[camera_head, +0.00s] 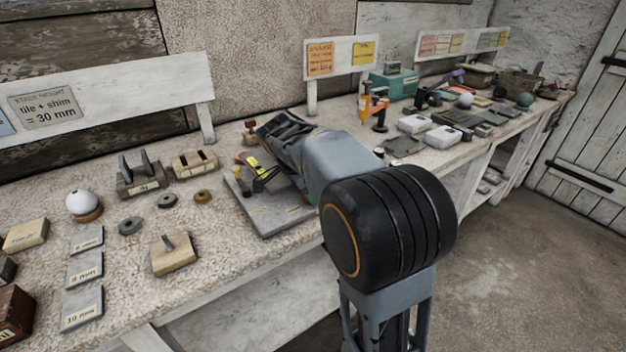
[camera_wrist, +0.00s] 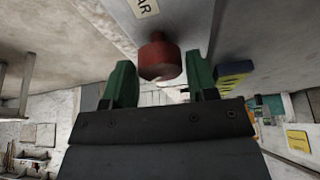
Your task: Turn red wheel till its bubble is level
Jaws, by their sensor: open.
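The red wheel (camera_wrist: 159,58) shows in the wrist view as a short red cylinder beside a grey plate (camera_wrist: 105,12) with a label ending in "AR". My gripper (camera_wrist: 161,64) is open. In the head view my arm covers much of the grey slab (camera_head: 272,220) and the wheel cannot be made out there. No bubble can be read in either view.
In the head view, a white sphere (camera_head: 82,202) on a brown ring, loose rings and a wooden block (camera_head: 174,254) lie left of the slab. A slotted wooden block (camera_head: 195,164) stands behind.

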